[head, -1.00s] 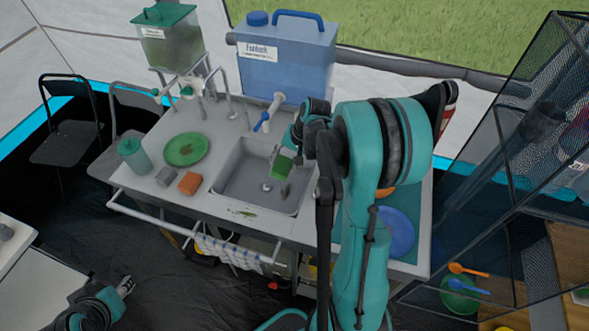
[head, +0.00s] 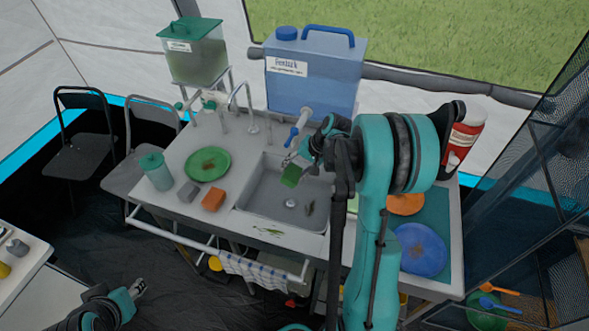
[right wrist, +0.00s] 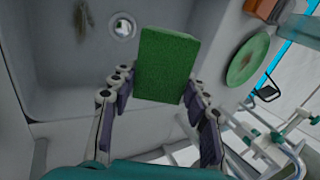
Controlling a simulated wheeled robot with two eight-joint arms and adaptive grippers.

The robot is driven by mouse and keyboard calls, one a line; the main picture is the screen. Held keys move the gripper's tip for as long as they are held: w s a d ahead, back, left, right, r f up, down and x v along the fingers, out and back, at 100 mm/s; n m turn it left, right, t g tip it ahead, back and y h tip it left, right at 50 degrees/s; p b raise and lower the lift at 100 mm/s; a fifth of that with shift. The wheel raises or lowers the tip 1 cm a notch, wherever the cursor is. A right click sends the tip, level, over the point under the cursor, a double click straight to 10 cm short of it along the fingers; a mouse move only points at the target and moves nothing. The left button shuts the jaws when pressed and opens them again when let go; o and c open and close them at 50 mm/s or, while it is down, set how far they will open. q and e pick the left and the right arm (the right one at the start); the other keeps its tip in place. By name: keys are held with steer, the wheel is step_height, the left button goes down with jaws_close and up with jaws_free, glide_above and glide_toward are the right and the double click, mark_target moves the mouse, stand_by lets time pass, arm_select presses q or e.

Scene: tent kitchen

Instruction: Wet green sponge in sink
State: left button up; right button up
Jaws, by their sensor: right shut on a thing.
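The green sponge (head: 291,175) is held over the grey sink basin (head: 262,200), below the blue water container's tap (head: 293,137). My right gripper (head: 300,160) is shut on it. In the right wrist view the sponge (right wrist: 166,62) sits between the finger pads (right wrist: 160,100), with the sink drain (right wrist: 123,27) beyond it. I cannot tell if the sponge is wet, and no stream of water shows. My left gripper (head: 139,287) is low at the left, away from the counter; its jaws are too small to read.
A green plate (head: 207,164), an orange sponge (head: 213,200), a grey sponge (head: 188,192) and a teal jar (head: 157,172) stand left of the sink. The blue container (head: 312,75) is behind it. A blue plate (head: 421,250) lies at the right.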

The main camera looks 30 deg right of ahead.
mark_target(291, 168)
step_height(291, 168, down, 10)
steer(key=b, duration=0.7)
steer(key=shift+r, duration=0.25)
steer(key=shift+r+p, duration=3.2)
steer(key=shift+r, duration=1.3)
steer(key=shift+r+p, duration=1.45)
steer(key=shift+r, duration=0.6)
steer(key=shift+s+f, duration=0.15)
